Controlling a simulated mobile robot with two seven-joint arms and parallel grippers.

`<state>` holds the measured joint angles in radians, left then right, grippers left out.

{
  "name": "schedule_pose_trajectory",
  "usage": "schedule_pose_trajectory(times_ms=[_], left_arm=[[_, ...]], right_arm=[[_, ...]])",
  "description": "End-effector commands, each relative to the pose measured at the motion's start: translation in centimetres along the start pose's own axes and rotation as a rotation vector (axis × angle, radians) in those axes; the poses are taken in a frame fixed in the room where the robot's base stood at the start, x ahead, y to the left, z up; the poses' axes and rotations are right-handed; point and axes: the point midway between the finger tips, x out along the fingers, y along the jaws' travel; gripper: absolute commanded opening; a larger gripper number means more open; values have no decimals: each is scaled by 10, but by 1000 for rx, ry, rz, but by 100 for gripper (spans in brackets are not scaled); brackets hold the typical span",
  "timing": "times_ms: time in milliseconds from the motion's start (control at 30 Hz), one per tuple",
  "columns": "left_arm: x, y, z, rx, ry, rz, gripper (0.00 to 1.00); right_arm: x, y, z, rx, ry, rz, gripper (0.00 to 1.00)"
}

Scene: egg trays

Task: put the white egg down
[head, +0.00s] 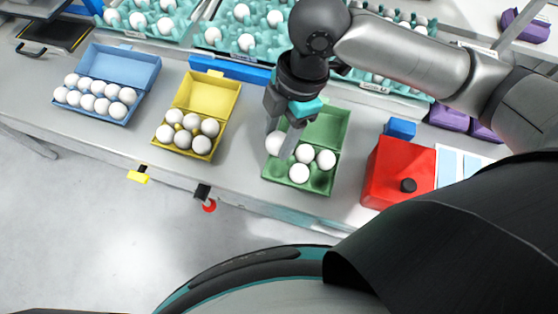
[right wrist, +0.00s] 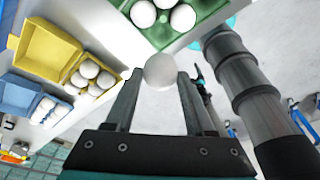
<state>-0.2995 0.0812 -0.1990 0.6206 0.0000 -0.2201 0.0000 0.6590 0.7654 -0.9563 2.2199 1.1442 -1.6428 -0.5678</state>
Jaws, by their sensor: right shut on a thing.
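My right gripper (head: 281,147) is shut on a white egg (head: 275,143) and holds it at the left side of the open green carton (head: 319,188). In the right wrist view the white egg (right wrist: 160,71) sits between the two fingertips, and the green carton (right wrist: 198,33) is beyond it. Several white eggs (head: 305,153) sit in the green carton, and some cups in its front row look empty. Whether the held egg touches the carton cannot be told. My left gripper does not show.
An open yellow carton (head: 209,93) and an open blue carton (head: 117,66), both with white eggs, stand to the left. A red box (head: 391,171) stands to the right. Teal trays (head: 205,35) of eggs line the back. The table's front edge is close to the cartons.

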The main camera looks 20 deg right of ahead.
Motion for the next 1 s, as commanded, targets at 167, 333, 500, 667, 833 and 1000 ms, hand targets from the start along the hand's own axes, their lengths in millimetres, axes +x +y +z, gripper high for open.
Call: schedule_pose_trajectory(times_ms=[167,333,500,667,833,1000], left_arm=[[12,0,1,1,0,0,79],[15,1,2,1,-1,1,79],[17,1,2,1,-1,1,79],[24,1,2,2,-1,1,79],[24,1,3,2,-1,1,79],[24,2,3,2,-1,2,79]], right_arm=[[44,-1,11,3,-1,-3,40],[61,0,15,1,-1,1,40],[73,0,18,3,0,-1,40],[98,0,24,3,-1,-2,40],[104,0,26,0,0,2,40],[104,0,26,1,0,1,40]])
